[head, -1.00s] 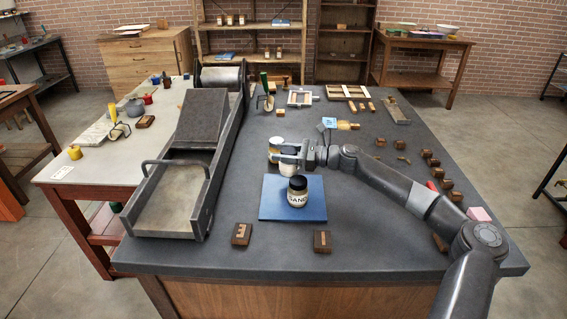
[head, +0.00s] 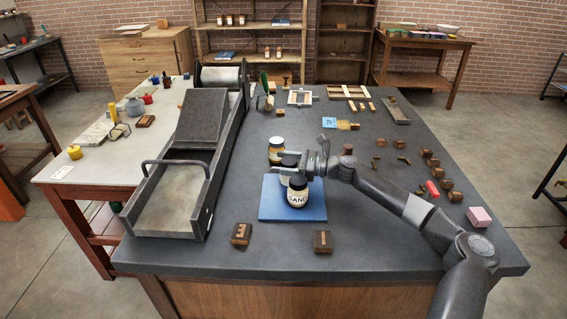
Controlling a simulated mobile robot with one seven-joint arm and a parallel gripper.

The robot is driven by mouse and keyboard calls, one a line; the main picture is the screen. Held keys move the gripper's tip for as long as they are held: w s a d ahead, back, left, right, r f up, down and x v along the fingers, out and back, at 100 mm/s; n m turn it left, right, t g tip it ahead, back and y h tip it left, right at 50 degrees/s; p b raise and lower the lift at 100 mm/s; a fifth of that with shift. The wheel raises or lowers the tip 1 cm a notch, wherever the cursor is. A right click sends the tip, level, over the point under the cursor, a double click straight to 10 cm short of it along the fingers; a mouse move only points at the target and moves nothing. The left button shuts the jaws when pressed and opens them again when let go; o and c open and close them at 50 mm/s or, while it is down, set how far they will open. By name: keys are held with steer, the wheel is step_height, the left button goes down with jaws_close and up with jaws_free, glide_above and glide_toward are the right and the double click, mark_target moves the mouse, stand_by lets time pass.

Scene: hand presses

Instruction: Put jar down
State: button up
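A third jar, with a yellowish body (head: 276,146), stands on the dark table just behind the mat.
A long press (head: 205,205) with a handle fills the table's left side. Two wooden blocks (head: 241,234) (head: 322,241) lie in front of the mat. Several small blocks (head: 446,182) and a pink block (head: 479,216) lie at the right. Bare table lies right of the mat.

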steer(key=shift+r, duration=0.1)
steer(key=shift+d, duration=0.35)
steer(key=d, duration=0.4)
steer(key=s+d, duration=0.1)
steer(key=d, duration=0.1)
steer(key=shift+s+d, duration=0.1)
steer(key=shift+d, duration=0.25)
